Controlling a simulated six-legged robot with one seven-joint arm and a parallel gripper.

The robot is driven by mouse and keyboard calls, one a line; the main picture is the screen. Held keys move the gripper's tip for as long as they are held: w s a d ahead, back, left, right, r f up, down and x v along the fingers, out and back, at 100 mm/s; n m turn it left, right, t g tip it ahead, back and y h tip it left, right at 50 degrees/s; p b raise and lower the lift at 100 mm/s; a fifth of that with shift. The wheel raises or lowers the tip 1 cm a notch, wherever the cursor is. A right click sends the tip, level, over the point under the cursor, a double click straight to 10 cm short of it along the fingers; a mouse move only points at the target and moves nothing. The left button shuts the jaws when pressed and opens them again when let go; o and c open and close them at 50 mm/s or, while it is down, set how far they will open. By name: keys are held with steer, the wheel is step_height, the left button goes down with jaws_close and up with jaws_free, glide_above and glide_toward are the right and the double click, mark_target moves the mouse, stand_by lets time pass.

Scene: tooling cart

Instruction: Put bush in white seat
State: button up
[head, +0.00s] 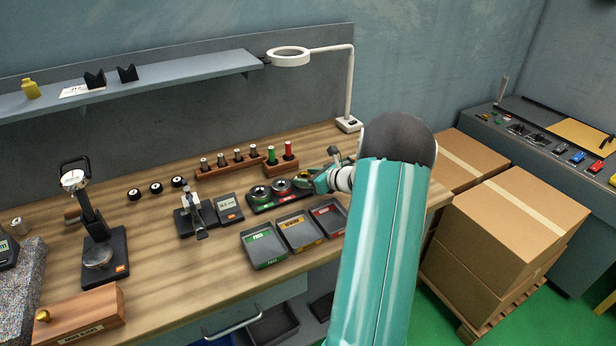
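My gripper (309,182) is at the right end of a dark fixture (262,205) on the wooden bench, close to its round seats. It is small and partly hidden by my arm, so its opening and anything between its fingers cannot be made out. One round seat (258,192) shows at the fixture's left, and another (281,186) is beside it, nearer my gripper. I cannot tell which seat is white. Several small metal cylinders (221,160) stand in a wooden rack behind. No bush can be identified for certain.
Three trays, green-labelled (264,249), yellow-labelled (298,233) and red-labelled (329,216), lie in front of the fixture. A gauge with a display (228,206) is to its left. Red and green plugs (288,151) and a ring lamp (289,57) are behind. Boxes (510,230) stand right.

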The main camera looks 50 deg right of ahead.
steer(key=shift+r, duration=0.1)
steer(key=shift+s+r, duration=0.15)
steer(key=shift+s, duration=0.05)
steer(key=v, duration=1.1)
steer(key=shift+s, duration=0.3)
steer(key=w+a+r+n+g+y, duration=0.3)
steer(key=a+n, duration=0.5)
steer(key=a, duration=0.6)
steer(key=a+r+n+g+y, duration=0.1)
steer(key=a+r+n+g, duration=0.2)
steer(key=a+r+n, duration=0.75)
steer(key=s+a+n+h, duration=0.1)
steer(key=s+a+n, duration=0.4)
steer(key=a, duration=0.1)
steer(key=s+a+n+g+h, duration=0.1)
steer(key=s+a+n+h, duration=0.1)
steer(key=s+a+n, duration=0.2)
steer(key=s+a+n+h, duration=0.2)
steer(key=s+a+n, duration=0.3)
steer(key=a, duration=0.5)
steer(key=shift+s+a+n+g, duration=0.1)
steer(key=shift+s+n+g, duration=0.1)
steer(key=shift+n, duration=0.45)
steer(key=shift+s+n+g, duration=0.15)
steer(key=shift+n+g, duration=0.05)
steer(key=shift+n, duration=0.4)
